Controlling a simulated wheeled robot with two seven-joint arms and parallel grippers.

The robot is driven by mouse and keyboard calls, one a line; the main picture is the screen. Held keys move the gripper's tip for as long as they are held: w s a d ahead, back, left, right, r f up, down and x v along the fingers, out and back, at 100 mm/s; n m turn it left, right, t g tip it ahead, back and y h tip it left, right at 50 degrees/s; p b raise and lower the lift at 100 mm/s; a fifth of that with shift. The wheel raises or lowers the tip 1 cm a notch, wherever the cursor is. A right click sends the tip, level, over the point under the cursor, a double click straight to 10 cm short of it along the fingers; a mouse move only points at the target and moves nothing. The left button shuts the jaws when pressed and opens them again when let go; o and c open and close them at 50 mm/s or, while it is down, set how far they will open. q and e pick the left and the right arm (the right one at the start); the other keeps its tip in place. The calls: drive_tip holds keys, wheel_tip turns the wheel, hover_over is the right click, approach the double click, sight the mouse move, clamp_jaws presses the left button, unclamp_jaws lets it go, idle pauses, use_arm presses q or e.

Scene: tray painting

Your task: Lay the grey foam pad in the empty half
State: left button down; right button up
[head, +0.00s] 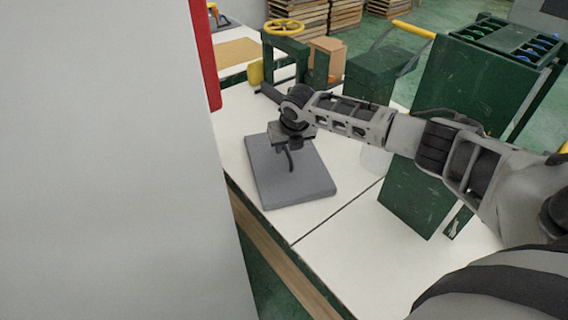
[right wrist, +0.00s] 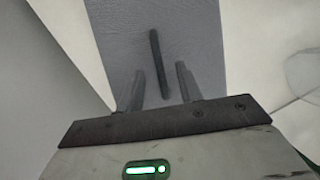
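The grey foam pad (head: 310,186) lies flat on the white worktop in the head view. It fills the middle of the right wrist view (right wrist: 200,40). A dark narrow strip or handle (right wrist: 154,50) stands out on its surface. My right gripper (head: 284,152) is over the pad's upper part. In the right wrist view its two fingers (right wrist: 161,78) are apart, with the strip's near end showing between them. I cannot tell whether they touch it. My left gripper is not in view. I cannot make out a container with an empty half.
A large pale grey surface (head: 105,170) blocks the left of the head view. The white worktop (head: 345,240) is clear to the pad's lower right, with a seam across it.

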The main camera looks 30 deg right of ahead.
drive_tip(key=shift+b+x, duration=0.45)
drive_tip(key=shift+x, duration=0.45)
drive_tip(key=shift+r, duration=0.15)
clamp_jaws()
drive_tip(key=shift+r+p, duration=0.15)
drive_tip(key=shift+p, duration=0.15)
